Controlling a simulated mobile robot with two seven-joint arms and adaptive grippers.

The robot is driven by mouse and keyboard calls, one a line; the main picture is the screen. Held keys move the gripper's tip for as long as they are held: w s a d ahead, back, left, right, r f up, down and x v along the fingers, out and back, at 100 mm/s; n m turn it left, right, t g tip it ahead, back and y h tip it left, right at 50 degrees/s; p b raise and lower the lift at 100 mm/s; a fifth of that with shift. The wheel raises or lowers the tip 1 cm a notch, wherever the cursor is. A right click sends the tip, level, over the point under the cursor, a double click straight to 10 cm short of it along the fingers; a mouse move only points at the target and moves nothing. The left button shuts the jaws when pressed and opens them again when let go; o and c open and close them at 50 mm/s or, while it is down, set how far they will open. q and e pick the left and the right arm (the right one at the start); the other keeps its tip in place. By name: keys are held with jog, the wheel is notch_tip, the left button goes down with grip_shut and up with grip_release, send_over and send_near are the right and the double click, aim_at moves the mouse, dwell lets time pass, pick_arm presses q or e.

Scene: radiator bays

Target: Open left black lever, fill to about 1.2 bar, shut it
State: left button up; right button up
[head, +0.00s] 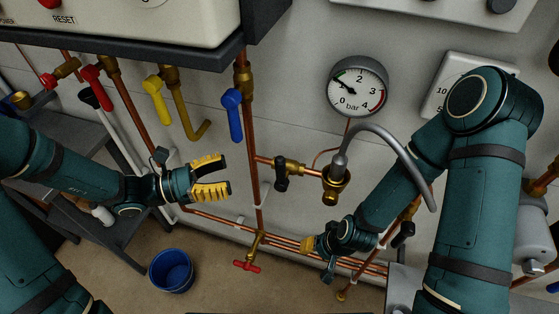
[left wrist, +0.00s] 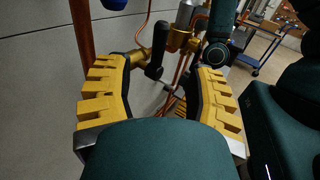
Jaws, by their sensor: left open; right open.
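The left black lever (head: 281,175) hangs down from a brass valve on a short horizontal copper pipe, across the pipe's run. It also shows in the left wrist view (left wrist: 155,62), between and beyond the fingers. My left gripper (head: 226,178) is open and empty, left of the lever and apart from it. A second black lever (head: 403,235) is at the lower right, beside my right arm. My right gripper (head: 306,243) is seen edge-on below the valves, with nothing visible in it. The pressure gauge (head: 358,88) has its needle pointing up-left, between 0 and 2; the exact value is hard to read.
Blue (head: 234,115), yellow (head: 157,100) and red (head: 97,85) levers hang left. A red-handled tap (head: 247,266) is below. A blue bucket (head: 171,271) stands on the floor.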

aim_at(281, 163)
pick_arm(q)
jog(key=b+x, duration=0.1)
jog(key=x, duration=1.2)
jog(key=shift+s+d+f, duration=0.1)
jog(key=shift+d, duration=0.05)
jog(key=shift+o, duration=0.2)
grip_shut()
